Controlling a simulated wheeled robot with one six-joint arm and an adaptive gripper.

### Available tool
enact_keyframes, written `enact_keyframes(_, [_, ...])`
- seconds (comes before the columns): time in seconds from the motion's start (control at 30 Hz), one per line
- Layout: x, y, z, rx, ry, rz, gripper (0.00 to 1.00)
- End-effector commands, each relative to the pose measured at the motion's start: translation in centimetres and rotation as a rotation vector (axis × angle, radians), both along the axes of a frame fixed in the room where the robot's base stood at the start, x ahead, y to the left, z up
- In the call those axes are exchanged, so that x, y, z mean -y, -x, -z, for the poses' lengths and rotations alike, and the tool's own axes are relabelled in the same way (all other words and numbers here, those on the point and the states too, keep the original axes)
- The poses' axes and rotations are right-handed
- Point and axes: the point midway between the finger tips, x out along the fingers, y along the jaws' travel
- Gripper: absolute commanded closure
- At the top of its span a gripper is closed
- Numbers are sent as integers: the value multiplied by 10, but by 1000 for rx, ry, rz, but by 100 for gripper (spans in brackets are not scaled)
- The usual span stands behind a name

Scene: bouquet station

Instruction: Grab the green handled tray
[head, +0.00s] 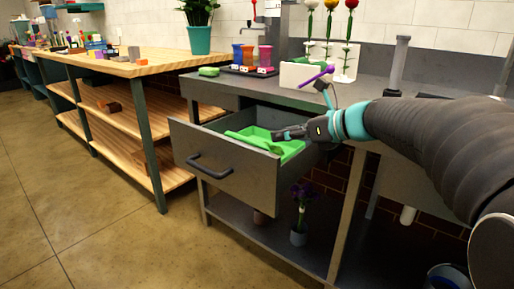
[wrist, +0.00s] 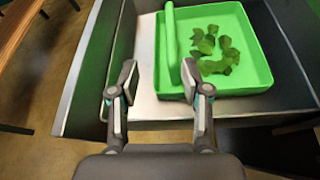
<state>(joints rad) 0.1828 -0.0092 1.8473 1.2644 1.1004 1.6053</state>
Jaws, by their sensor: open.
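The green tray (head: 292,150) lies inside an open grey drawer (head: 232,172). In the wrist view the tray (wrist: 262,70) fills the upper right of the drawer and holds dark green leafy pieces (wrist: 216,50). Its raised green handle (wrist: 171,42) runs along the tray's left side. My gripper (head: 281,134) is over the drawer, just above the tray. In the wrist view my gripper (wrist: 158,76) is open and empty. Its right finger overlaps the near end of the handle in the picture; its left finger is over the bare drawer floor. Contact cannot be told.
A wooden shelf table (head: 150,62) stands left. The floor (head: 90,220) in front is clear.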

Motion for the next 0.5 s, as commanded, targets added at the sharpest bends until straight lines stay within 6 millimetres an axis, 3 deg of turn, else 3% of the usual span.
enact_keyframes(0.17, [0, -14, 10, -50, -38, 18, 52])
enact_keyframes(0.5, [-45, -44, 33, -52, -38, 16, 52])
